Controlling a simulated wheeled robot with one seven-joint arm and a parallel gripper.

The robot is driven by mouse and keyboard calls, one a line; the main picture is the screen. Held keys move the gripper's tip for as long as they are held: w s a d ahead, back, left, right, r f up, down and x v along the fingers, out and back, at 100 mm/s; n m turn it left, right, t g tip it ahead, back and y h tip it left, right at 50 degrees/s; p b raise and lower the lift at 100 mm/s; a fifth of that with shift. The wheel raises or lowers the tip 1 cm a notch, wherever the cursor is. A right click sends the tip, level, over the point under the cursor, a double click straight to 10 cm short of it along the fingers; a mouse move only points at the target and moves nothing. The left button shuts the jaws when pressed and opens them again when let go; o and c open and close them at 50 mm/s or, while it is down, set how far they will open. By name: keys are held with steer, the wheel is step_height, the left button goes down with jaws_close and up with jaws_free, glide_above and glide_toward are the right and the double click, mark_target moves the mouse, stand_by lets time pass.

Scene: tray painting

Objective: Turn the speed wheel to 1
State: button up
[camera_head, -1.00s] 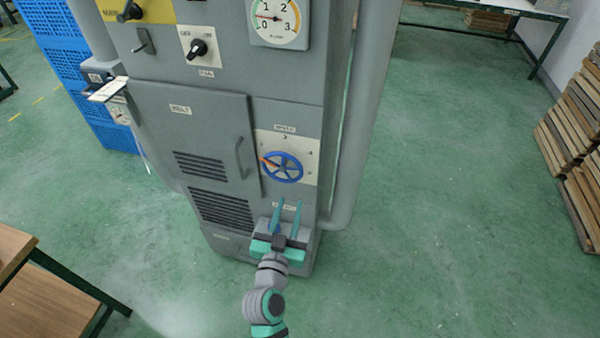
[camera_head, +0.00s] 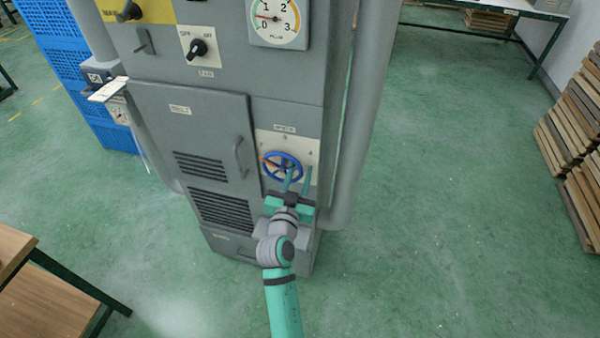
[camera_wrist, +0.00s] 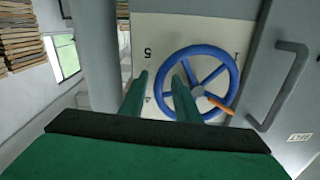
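The blue speed wheel (camera_head: 281,166) sits on a pale numbered panel (camera_head: 302,146) on the grey machine's front. Its orange pointer (camera_head: 266,161) points to the left and slightly up in the head view. The wrist view shows the wheel (camera_wrist: 199,88) turned over, with the orange pointer (camera_wrist: 219,104) toward lower right and a 5 on the panel. My gripper (camera_head: 298,171) is open, its two teal fingers apart at the wheel's lower right. In the wrist view, the wheel's left rim shows between the fingers (camera_wrist: 161,74); I cannot tell whether they touch it.
The grey machine (camera_head: 217,117) has a vented door with a handle (camera_head: 241,158) left of the wheel, knobs and a round gauge (camera_head: 275,20) above. A grey pipe (camera_head: 352,130) runs down its right side. Floor at right is clear up to stacked boards (camera_head: 572,130).

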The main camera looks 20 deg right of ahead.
mark_target(292, 157)
steer(key=shift+w+d, duration=0.1)
steer(key=shift+w, duration=0.05)
steer(key=shift+c, duration=0.5)
jaws_close()
steer(key=shift+r, duration=0.1)
steer(key=r+n, duration=0.1)
steer(key=n, duration=0.1)
steer(key=shift+n, duration=0.4)
steer(key=r+n, duration=0.1)
steer(key=n, duration=0.2)
steer(key=shift+w+a+r+n, duration=0.15)
steer(key=shift+a+r+n, duration=0.15)
steer(key=shift+r, duration=0.1)
steer(key=shift+w+a+r+n, duration=0.15)
steer(key=shift+r+n, duration=0.1)
steer(key=shift+n, duration=0.35)
steer(key=shift+w+a+r+n, duration=0.15)
steer(key=shift+r+n, duration=0.1)
steer(key=shift+n, duration=0.35)
steer(key=shift+w+a+r+n, duration=0.1)
steer(key=shift+a+r+n, duration=0.15)
steer(key=shift+n, duration=0.5)
steer(key=shift+w+a+r+n, duration=0.1)
steer(key=shift+a+r+n, duration=0.1)
steer(key=shift+n, duration=0.55)
